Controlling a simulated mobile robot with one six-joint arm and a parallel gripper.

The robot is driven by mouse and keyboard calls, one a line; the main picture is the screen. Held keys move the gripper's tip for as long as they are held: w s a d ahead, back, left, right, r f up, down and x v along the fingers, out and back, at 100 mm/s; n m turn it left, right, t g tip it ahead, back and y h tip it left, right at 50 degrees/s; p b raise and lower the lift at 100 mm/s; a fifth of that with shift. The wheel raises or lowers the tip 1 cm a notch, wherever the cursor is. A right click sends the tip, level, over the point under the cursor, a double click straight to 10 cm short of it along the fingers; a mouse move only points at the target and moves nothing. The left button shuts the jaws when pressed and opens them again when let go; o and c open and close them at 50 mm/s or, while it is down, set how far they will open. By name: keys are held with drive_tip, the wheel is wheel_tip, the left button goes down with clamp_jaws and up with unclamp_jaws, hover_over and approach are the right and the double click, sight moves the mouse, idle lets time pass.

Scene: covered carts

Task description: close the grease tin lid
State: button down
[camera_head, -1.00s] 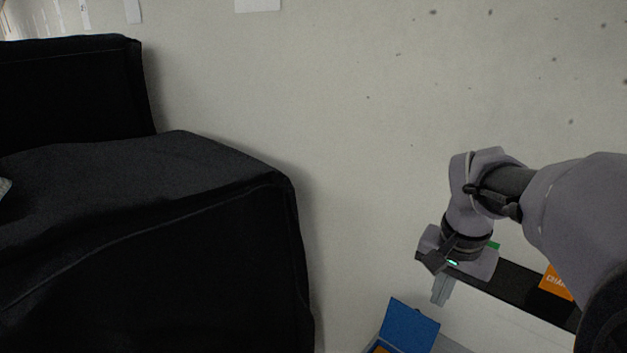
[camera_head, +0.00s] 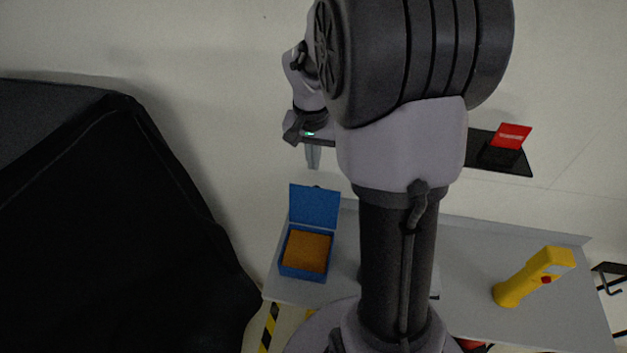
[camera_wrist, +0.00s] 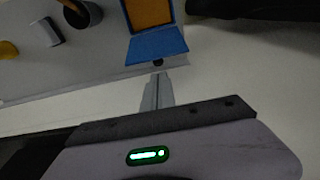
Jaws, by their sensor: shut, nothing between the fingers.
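The grease tin is a blue box (camera_head: 286,262) with an orange-brown filling (camera_head: 306,251), at the left end of the grey table. Its blue lid (camera_head: 313,206) stands up, open, along the back edge. My gripper (camera_head: 313,165) is shut and empty, above and behind the raised lid, apart from it. In the wrist view the lid (camera_wrist: 157,46) and the orange filling (camera_wrist: 148,12) show at the top. My gripper's fingertips (camera_wrist: 158,76) are together just below the lid there, with a small dark knob (camera_wrist: 158,63) between them and the lid.
A yellow handheld device (camera_head: 535,276) lies on the right of the grey table (camera_head: 480,255). A dark shelf (camera_head: 500,160) with a red sign (camera_head: 511,135) is on the wall. A black covered cart (camera_head: 110,220) stands left. A dark cup (camera_wrist: 83,14) and grey block (camera_wrist: 45,32) show in the wrist view.

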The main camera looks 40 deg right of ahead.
drive_tip(key=b, duration=0.1)
hover_over(315, 203)
drive_tip(key=w+d, duration=0.2)
drive_tip(key=w, duration=0.1)
drive_tip(key=f, duration=0.7)
drive_tip(key=shift+s+a+f, duration=0.2)
drive_tip(key=shift+a+f, duration=0.05)
drive_tip(key=shift+f, duration=0.05)
drive_tip(key=shift+w+f+b, duration=0.1)
drive_tip(key=shift+f+b, duration=0.05)
drive_tip(key=shift+b, duration=0.45)
